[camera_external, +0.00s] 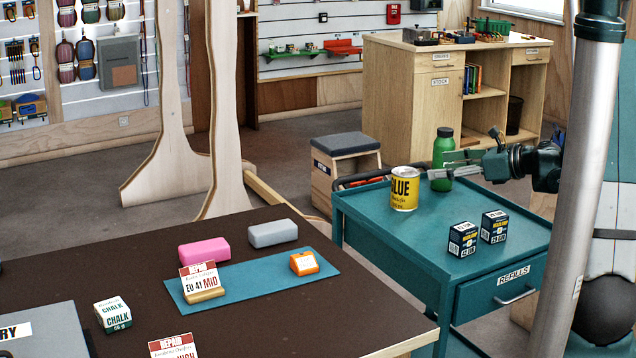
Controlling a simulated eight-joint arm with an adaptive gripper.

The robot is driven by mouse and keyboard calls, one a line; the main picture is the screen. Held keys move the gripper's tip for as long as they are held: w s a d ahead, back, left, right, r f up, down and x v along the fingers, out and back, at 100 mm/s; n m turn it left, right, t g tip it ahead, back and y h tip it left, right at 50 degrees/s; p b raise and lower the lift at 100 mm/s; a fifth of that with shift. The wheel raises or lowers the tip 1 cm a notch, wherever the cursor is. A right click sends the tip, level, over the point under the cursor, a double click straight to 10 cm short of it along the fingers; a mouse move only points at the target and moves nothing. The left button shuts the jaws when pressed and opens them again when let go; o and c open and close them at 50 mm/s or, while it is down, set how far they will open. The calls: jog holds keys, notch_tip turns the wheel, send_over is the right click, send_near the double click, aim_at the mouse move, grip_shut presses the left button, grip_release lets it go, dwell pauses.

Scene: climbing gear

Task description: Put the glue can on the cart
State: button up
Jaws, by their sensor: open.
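The yellow glue can (404,188) stands upright on the top of the teal cart (390,233), near its back left corner. My gripper (437,167) reaches in from the right above the cart, with its fingers pointing left toward the can. The fingers are open and look empty. Their tips are just right of the can in the picture, and I cannot tell the exact gap. A green bottle (443,150) with a dark cap stands on the cart behind my gripper, which partly covers it.
Two dark small boxes (462,239) (494,226) stand on the cart's right half. A dark table (120,258) at the front left holds a blue mat (240,290), pink and grey blocks and label cards. The cart's front left top is clear.

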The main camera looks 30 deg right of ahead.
jog(key=shift+a, duration=0.1)
jog(key=s+a+r+n+g+h, duration=0.1)
jog(key=s+a+r+n+g, duration=0.1)
jog(key=s+a+n, duration=0.3)
jog(key=s+a+r+n+g+h, duration=0.1)
jog(key=s+a+r+n, duration=0.2)
jog(key=a, duration=0.5)
jog(key=s+a+r+n+g, duration=0.2)
jog(key=s+a+n, duration=0.1)
jog(key=a+n, duration=0.3)
jog(key=s+a+r+n+h, duration=0.1)
jog(key=s+a+n+h, duration=0.1)
jog(key=s+n, duration=0.6)
jog(key=s+a+r+n+h, duration=0.1)
jog(key=s+a+n+h, duration=0.1)
jog(key=s+n, duration=0.6)
jog(key=s+a, duration=0.1)
jog(key=s, duration=0.3)
jog(key=shift+a+r+g+h, duration=0.3)
jog(key=shift+r+h, duration=0.1)
